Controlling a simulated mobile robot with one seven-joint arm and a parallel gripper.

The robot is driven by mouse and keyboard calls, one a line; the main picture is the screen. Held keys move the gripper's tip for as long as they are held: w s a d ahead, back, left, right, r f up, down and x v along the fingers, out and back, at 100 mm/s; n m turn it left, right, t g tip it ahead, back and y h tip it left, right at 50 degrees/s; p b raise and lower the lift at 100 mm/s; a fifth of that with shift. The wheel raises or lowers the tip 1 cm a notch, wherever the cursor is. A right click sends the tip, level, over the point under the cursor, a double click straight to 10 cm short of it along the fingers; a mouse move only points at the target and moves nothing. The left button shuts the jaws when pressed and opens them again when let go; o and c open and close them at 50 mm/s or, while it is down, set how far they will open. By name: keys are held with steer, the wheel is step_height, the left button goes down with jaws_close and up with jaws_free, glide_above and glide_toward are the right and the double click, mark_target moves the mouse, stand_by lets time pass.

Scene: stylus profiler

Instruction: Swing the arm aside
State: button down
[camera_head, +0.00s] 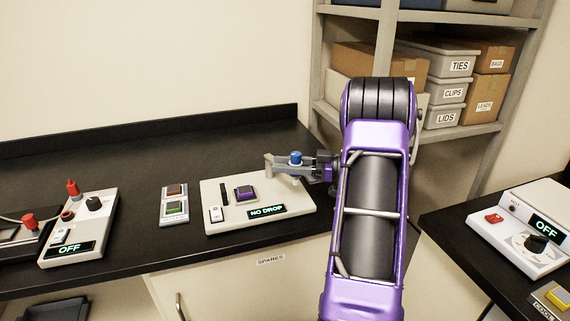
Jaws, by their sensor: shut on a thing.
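The profiler (222,220) is a pale flat unit on the black bench, with a lit "NO DROP" display (267,211). A purple square (245,193) sits on a dark pad on its top. A grey arm (272,168) stands over the unit's back right part, with a blue knob (296,157) near it. My gripper (298,164) reaches in from the right and is shut on the blue knob. Its fingers and the grey arm overlap in this view, so the exact contact is hard to see.
Left of the profiler lie a small two-button panel (174,206) and a unit reading "OFF" (68,249). A second bench at right bears another "OFF" unit (510,245). Shelves with labelled boxes (450,65) stand behind. The bench behind the profiler is clear.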

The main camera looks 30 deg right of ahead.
steer(key=shift+w+r, duration=0.1)
steer(key=shift+r, duration=0.05)
steer(key=c, duration=0.8)
jaws_free()
steer(key=o, duration=0.3)
steer(key=shift+o, duration=0.2)
steer(key=shift+d, duration=0.1)
steer(key=v, duration=1.7)
steer(key=shift+s, duration=0.25)
steer(key=shift+d, duration=0.1)
